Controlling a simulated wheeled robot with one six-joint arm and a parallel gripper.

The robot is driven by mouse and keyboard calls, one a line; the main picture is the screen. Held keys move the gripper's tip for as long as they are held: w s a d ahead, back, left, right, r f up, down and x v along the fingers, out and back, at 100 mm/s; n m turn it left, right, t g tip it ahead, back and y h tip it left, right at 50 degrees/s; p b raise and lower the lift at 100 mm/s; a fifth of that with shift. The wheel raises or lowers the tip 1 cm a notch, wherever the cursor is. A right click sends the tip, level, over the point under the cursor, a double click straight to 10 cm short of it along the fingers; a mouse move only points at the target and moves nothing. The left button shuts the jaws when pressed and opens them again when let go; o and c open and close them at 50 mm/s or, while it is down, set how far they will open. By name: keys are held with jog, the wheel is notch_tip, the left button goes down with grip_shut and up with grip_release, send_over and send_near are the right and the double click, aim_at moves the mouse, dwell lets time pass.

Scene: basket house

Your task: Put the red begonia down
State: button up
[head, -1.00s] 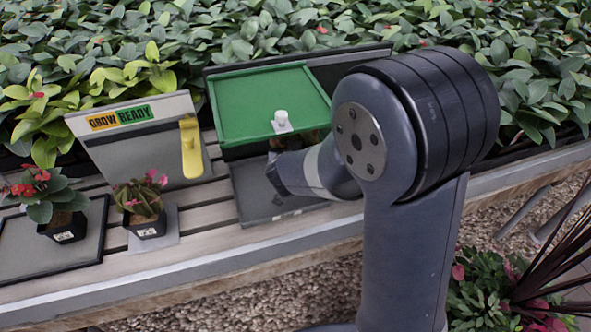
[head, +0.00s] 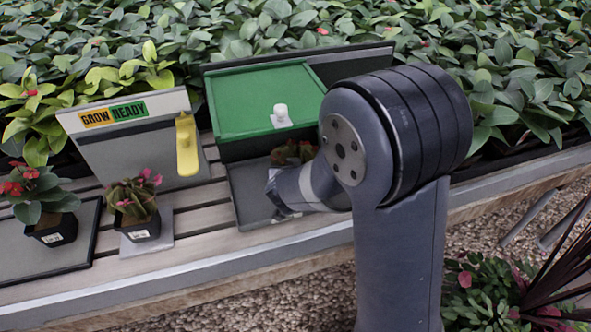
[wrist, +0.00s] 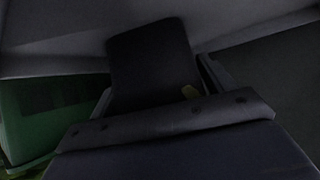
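A leafy plant with reddish flowers or leaves (head: 293,152) shows in the head view, just beyond my wrist and under the front edge of the green box. I cannot tell surely whether it is the red begonia; its pot is hidden. My gripper (head: 283,196) is low over a grey tray (head: 247,193), mostly hidden by my own arm. Another potted plant with red flowers (head: 40,198) stands on a dark mat at the far left. The wrist view is dark; a black block (wrist: 150,60) fills its middle, and I cannot tell how the fingers stand.
The green-lidded box (head: 262,105) with a white knob stands behind the tray. A pink-flowered pot (head: 137,208) stands on a small grey plate. A sloped "GROW READY" panel (head: 140,140) has a yellow handle (head: 187,145). Bare slats (head: 205,215) lie between plate and tray.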

jog(key=o, duration=0.4)
jog(key=shift+s+r, duration=0.2)
jog(key=shift+r, duration=0.25)
jog(key=p+v, duration=0.4)
jog(key=v, duration=0.7)
jog(key=shift+s+p, duration=0.2)
jog(key=shift+p, duration=0.15)
